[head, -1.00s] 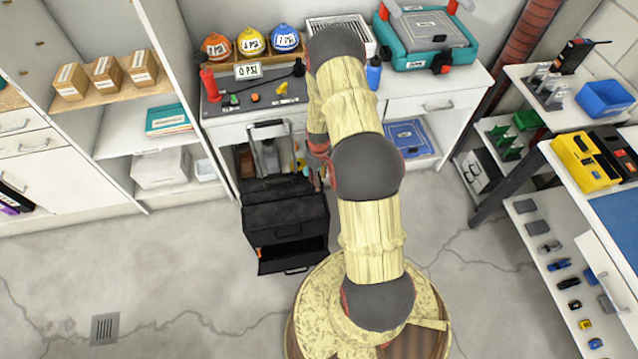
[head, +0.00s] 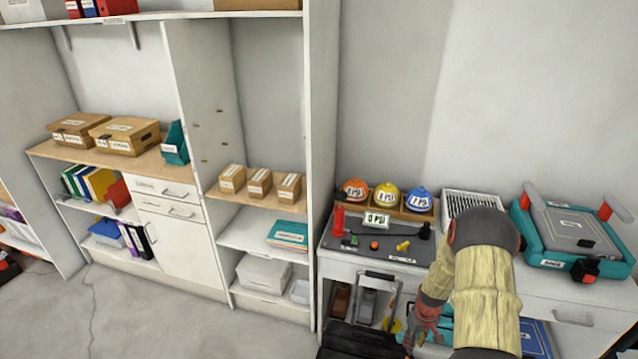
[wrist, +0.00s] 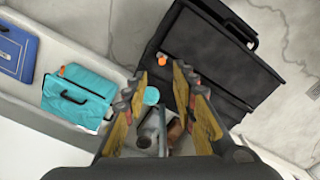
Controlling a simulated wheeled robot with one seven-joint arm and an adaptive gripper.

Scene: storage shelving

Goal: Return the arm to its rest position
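My arm, in a pale yellow sleeve with dark grey joints, reaches up from the lower right of the head view. My gripper (head: 420,338) hangs low in front of the white workbench (head: 345,262), partly cut off by the bottom of the picture. In the wrist view my gripper (wrist: 160,85) has its two yellow-padded fingers well apart, with nothing held between them. Beyond the fingers, a black toolbox (wrist: 215,50) lies at the upper right and a teal case (wrist: 78,95) at the left.
Helmets, including a yellow one (head: 386,198), and a teal case (head: 570,238) sit on the workbench top. The black toolbox (head: 350,342) stands on the floor before the bench, close to my gripper. White shelving (head: 318,150) stands left.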

